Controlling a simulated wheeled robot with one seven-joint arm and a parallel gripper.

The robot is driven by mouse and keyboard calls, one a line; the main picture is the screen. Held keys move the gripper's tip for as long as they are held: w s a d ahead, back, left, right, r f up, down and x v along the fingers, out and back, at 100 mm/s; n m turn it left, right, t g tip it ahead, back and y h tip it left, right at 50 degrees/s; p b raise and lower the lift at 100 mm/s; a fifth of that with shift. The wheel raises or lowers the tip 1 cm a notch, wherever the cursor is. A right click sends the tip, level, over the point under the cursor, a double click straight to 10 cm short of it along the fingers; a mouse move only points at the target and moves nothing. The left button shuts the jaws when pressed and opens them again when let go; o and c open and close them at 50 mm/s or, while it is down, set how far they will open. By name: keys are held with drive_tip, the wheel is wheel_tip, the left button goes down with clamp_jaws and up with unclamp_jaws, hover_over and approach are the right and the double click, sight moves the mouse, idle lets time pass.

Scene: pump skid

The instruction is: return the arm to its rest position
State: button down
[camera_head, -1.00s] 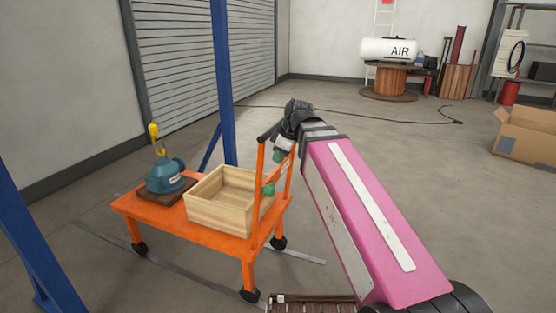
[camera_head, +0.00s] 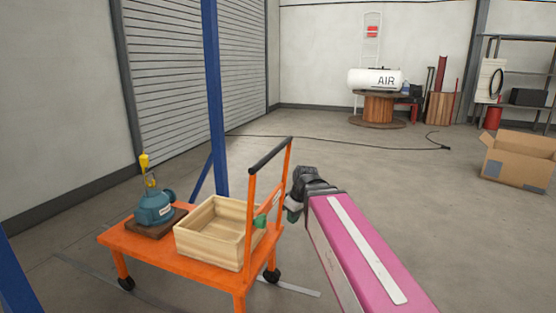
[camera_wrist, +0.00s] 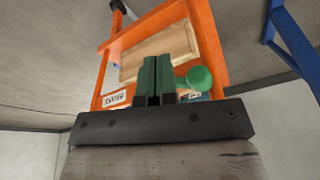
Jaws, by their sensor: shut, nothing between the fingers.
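My gripper shows in the wrist view (camera_wrist: 157,75) with its two dark green fingers together and nothing between them. In the head view my gripper (camera_head: 293,213) hangs at the end of my pink arm, just right of the orange cart's upright handle. The handle and the wooden box lie to its left. It appears clear of the cart, but the exact gap is hard to judge.
The orange cart (camera_head: 150,257) carries an open wooden box (camera_head: 205,247), a green knob-shaped thing (camera_head: 260,221) and a teal pump (camera_head: 154,208). A blue post (camera_head: 215,100) stands behind. A cardboard box (camera_head: 513,160) is at right; the middle floor is clear.

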drive_tip(key=s+d+f+m+h, duration=0.1)
drive_tip(key=s+d+f+m, duration=0.1)
drive_tip(key=d+f+m, duration=0.2)
drive_tip(key=s+d+f+m+g+h, duration=0.1)
drive_tip(key=s+d+f+m, duration=0.2)
drive_tip(key=d+f, duration=0.6)
wheel_tip(320, 180, down, 8)
drive_tip(key=m, duration=0.2)
drive_tip(key=shift+s+d+r+m, duration=0.25)
drive_tip(key=shift+s+d+m, duration=0.05)
drive_tip(key=shift+s+d, duration=0.1)
